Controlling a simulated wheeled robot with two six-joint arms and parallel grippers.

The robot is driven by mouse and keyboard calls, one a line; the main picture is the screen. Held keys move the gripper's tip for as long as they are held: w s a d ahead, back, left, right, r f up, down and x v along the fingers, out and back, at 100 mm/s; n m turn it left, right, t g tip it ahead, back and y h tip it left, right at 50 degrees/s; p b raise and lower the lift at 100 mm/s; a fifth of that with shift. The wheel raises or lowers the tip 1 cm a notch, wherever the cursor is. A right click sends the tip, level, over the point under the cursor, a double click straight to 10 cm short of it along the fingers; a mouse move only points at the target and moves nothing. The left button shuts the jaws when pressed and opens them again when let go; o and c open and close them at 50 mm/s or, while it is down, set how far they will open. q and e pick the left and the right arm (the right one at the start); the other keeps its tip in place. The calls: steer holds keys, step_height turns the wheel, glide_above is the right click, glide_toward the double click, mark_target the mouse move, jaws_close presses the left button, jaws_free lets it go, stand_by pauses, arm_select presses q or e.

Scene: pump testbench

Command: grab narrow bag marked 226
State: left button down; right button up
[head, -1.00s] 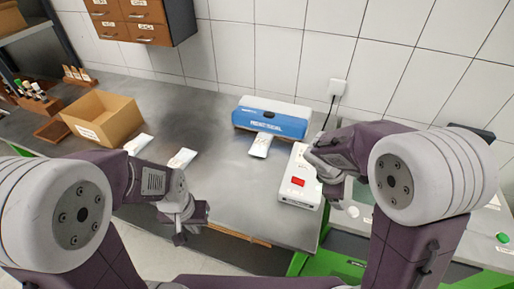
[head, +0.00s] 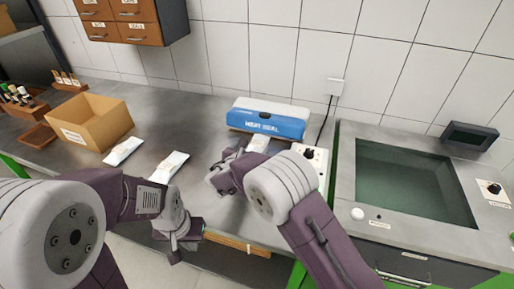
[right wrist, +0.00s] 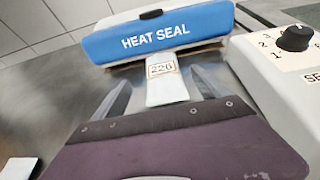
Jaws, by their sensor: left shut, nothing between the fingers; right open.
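The narrow white bag marked 226 (right wrist: 167,92) lies in front of the blue heat sealer (right wrist: 160,32), its far end at the sealer's lower front edge. In the head view a bit of the bag (head: 258,144) shows behind my right arm. My right gripper (right wrist: 160,77) is open, with one finger on either side of the bag and visible gaps between. Whether the fingers are low enough to straddle it is unclear. In the head view the right gripper (head: 222,168) is partly hidden by its own wrist. My left gripper (head: 180,243) is shut and empty near the table's front edge.
Two other white bags (head: 123,151) (head: 169,167) lie to the left, near a cardboard box (head: 88,122). A white control box with a dial (right wrist: 285,60) stands right of the bag. A sink (head: 415,185) is further right.

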mark_target(257, 145)
steer(key=x, duration=0.5)
steer(key=shift+d+f, duration=0.15)
steer(key=shift+f, duration=0.25)
steer(key=shift+s+r, duration=0.1)
steer(key=shift+s, duration=0.05)
steer(key=shift+c, duration=1.3)
steer(key=c, duration=1.6)
